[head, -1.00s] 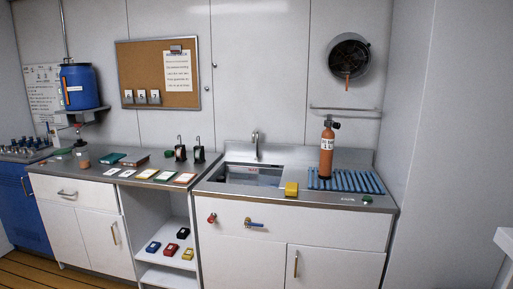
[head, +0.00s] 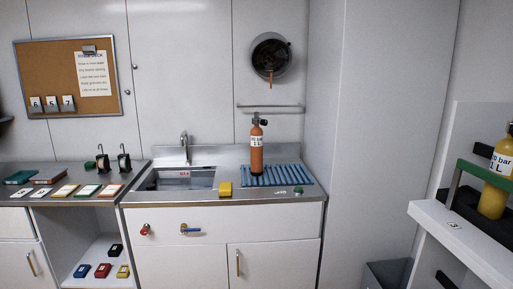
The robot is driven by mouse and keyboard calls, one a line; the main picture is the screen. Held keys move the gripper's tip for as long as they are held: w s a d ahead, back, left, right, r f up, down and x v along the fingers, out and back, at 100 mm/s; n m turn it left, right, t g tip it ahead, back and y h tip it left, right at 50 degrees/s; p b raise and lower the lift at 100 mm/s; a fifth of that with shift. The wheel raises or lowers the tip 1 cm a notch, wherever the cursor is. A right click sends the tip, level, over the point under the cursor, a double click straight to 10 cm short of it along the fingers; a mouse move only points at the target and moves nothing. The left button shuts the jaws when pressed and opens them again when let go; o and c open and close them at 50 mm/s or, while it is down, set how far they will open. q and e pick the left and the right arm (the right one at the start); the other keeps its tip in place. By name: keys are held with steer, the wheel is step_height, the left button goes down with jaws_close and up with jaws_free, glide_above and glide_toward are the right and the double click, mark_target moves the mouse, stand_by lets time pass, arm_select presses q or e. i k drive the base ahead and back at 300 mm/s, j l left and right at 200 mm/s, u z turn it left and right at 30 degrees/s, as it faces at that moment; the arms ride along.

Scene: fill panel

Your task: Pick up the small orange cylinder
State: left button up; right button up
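The small orange cylinder (head: 257,155) stands upright on the blue slatted rack (head: 290,174) on the counter, right of the sink. It has a black valve on top and a white label reading "1 L" in part. Neither of my grippers shows in the head view.
A wall rail (head: 270,109) runs behind the cylinder. At right, a yellow cylinder (head: 493,198) stands on a white bench (head: 450,232) behind a green bar (head: 480,172).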

mark_target(256, 133)
steer(key=i+u, duration=0.4)
steer(key=i, duration=1.05)
steer(key=l, duration=0.1)
